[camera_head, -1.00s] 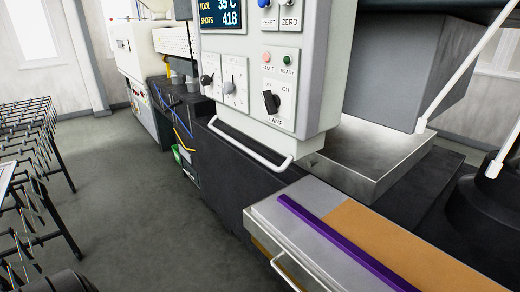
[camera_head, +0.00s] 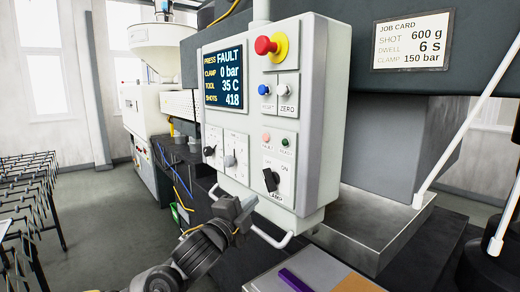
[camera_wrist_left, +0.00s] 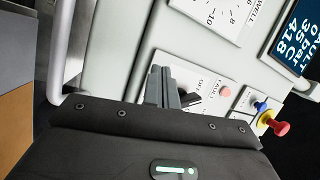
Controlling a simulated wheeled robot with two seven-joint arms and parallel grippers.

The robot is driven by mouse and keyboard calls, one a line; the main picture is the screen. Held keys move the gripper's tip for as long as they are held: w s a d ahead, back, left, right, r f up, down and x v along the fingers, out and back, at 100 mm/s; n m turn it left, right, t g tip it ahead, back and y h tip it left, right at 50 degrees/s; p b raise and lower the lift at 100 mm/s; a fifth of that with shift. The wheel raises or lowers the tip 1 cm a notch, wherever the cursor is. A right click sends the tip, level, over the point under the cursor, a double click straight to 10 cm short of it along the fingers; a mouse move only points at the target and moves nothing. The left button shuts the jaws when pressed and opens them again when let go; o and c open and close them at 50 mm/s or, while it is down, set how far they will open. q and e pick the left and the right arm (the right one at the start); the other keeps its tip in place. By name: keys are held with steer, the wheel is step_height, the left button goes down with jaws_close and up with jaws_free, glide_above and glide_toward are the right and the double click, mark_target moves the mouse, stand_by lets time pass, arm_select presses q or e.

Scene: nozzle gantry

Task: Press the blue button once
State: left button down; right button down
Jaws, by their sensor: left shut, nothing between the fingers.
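The blue button (camera_head: 264,90) sits on the light grey control panel (camera_head: 313,110), above the RESET label and left of the white ZERO button (camera_head: 286,91). It also shows in the left wrist view (camera_wrist_left: 261,106), beside the red knob. My left gripper (camera_head: 247,204) is low in front of the panel, below and left of the blue button and apart from it. In the left wrist view its fingers (camera_wrist_left: 162,88) are shut and empty, overlapping the lamp switch plate. My right gripper is not in view.
A red emergency knob (camera_head: 266,45) on a yellow base stands out above the blue button. A black lamp switch (camera_head: 270,180) and a white handle bar (camera_head: 272,239) are near my left gripper. The display (camera_head: 223,76) reads FAULT. A job card (camera_head: 412,40) hangs at right.

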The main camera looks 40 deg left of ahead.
arm_select(q)
steer(key=s+a+r+m+t+h, duration=0.1)
steer(key=s+r+m+t, duration=0.15)
steer(key=r, duration=0.65)
steer(key=s+a+r+m+t, duration=0.1)
steer(key=r+m+t, duration=0.15)
steer(key=r, duration=0.55)
steer(key=m+t+h, duration=0.2)
steer(key=m+h, duration=0.1)
steer(key=m, duration=0.2)
glide_toward(263, 90)
steer(key=s+a+r, duration=0.4)
steer(key=s+r, duration=0.1)
steer(key=r, duration=0.1)
steer(key=shift+s+d+f, duration=0.1)
steer(key=shift+d, duration=0.1)
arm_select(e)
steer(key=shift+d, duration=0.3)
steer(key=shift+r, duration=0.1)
